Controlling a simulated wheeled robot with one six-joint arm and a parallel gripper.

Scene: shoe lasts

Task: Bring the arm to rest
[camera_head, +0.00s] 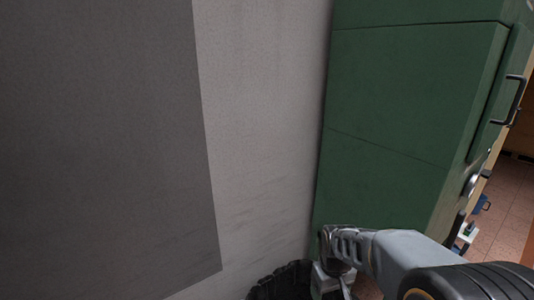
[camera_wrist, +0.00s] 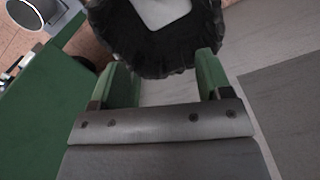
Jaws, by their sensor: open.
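My arm (camera_head: 400,255) reaches in from the lower right of the head view, in front of the green cabinet, and bends downward at its far end. My gripper (camera_wrist: 163,73) shows in the wrist view with its two green fingers wide apart. Nothing is held between them. Beyond the fingertips is a black, ragged-rimmed bin (camera_wrist: 125,52) with a pale, flat-looking thing (camera_wrist: 160,12) in or over its mouth. In the head view the gripper's fingers are not clear at the lower edge.
A tall green cabinet (camera_head: 405,100) with a dark handle (camera_head: 510,100) stands close on the right. A pale wall (camera_head: 262,120) with a dark grey panel (camera_head: 95,140) fills the left. The black bin (camera_head: 280,283) is at the bottom. Tiled floor (camera_head: 515,195) shows at far right.

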